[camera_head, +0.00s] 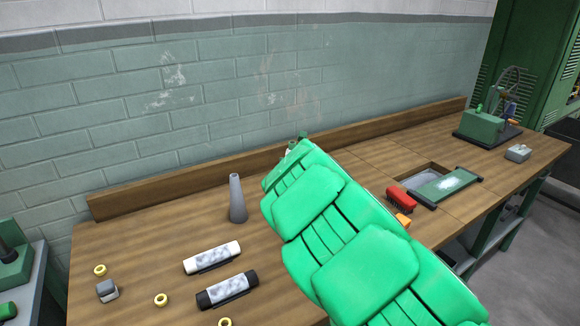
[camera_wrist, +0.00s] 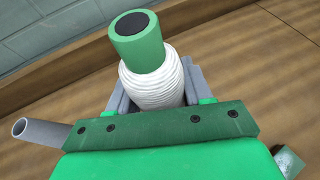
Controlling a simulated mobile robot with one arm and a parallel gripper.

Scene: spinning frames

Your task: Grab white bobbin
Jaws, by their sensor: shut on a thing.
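The white bobbin (camera_wrist: 152,80) stands between the two grey fingers of my gripper (camera_wrist: 157,92) in the wrist view. It has white thread wound around it and a green top with a dark round end. My gripper is shut on it, one finger on each side. The bobbin's lower part is hidden behind the green gripper body. In the head view my green arm hides most of the bobbin, and only a small bit (camera_head: 291,147) shows past the arm's far end, near the back of the wooden bench.
A grey cone (camera_head: 237,200) stands left of my arm on the bench (camera_head: 150,235). A white-ended roll (camera_head: 212,257) and a black-ended roll (camera_head: 227,290) lie in front, with several yellow rings. A red brush (camera_head: 400,198) and a recessed tray lie to the right.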

